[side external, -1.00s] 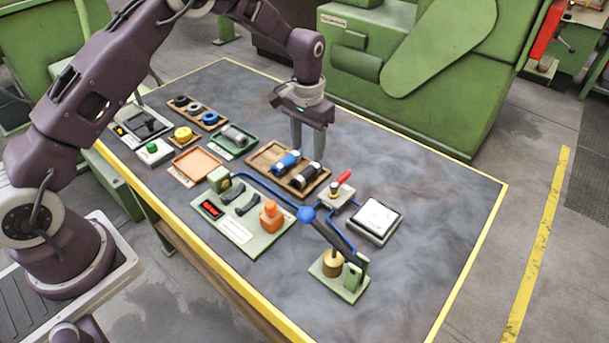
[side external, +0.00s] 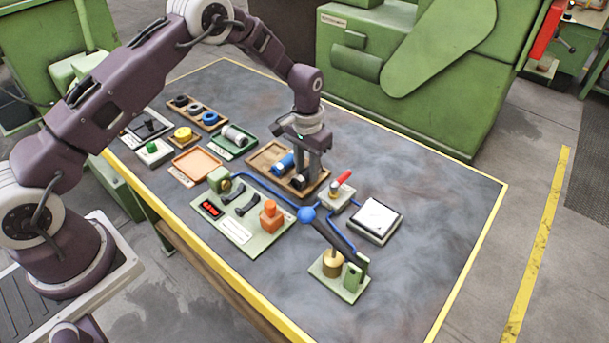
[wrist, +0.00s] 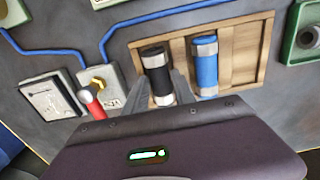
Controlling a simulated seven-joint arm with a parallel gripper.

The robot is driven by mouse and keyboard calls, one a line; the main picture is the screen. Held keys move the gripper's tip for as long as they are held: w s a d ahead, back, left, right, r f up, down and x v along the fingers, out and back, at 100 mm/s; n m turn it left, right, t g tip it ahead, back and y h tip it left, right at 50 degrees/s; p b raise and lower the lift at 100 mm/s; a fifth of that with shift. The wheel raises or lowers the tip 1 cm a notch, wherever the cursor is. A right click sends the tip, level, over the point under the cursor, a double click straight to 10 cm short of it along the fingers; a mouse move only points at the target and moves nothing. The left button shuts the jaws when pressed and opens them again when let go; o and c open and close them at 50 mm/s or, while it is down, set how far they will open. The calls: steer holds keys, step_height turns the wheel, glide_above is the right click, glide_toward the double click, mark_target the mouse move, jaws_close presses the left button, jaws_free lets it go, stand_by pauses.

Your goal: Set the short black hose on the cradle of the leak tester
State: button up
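The short black hose (wrist: 157,76), with silver bands near its ends, lies in the wooden tray (wrist: 262,50) beside a blue hose (wrist: 205,65). My gripper (wrist: 163,84) is down at the tray, with its fingers on either side of the black hose. The fingers look open, with no clear grip on the hose. In the side view my gripper (side external: 306,178) hides much of the black hose. The leak tester (side external: 240,232) is a pale green plate with a red display, a cradle of two black saddles (side external: 246,203) and an orange block (side external: 271,215). The cradle is empty.
A red-handled valve (side external: 340,188) and a white-topped pad (side external: 376,218) stand right of the tray. Orange (side external: 197,164) and green (side external: 234,142) trays lie left. The table's right side is clear.

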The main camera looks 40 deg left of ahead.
mark_target(303, 170)
steer(key=shift+r, duration=0.15)
stand_by(0.3)
steer(key=shift+r, duration=2.4)
steer(key=shift+s+a+r+n, duration=0.15)
steer(key=shift+s+a+n, duration=0.1)
steer(key=shift+s+n, duration=0.15)
steer(key=s+a+r+n+g, duration=0.1)
steer(key=s+a+r+n, duration=0.15)
steer(key=s+n, duration=0.6)
steer(key=s+a+r+n, duration=0.1)
steer(key=s+a+n, duration=0.3)
steer(key=s+n, duration=0.4)
steer(key=shift+n, duration=0.35)
steer(key=f, duration=0.2)
steer(key=w+f, duration=0.1)
steer(key=f, duration=0.4)
steer(key=shift+w+f, duration=0.2)
steer(key=shift+f, duration=0.1)
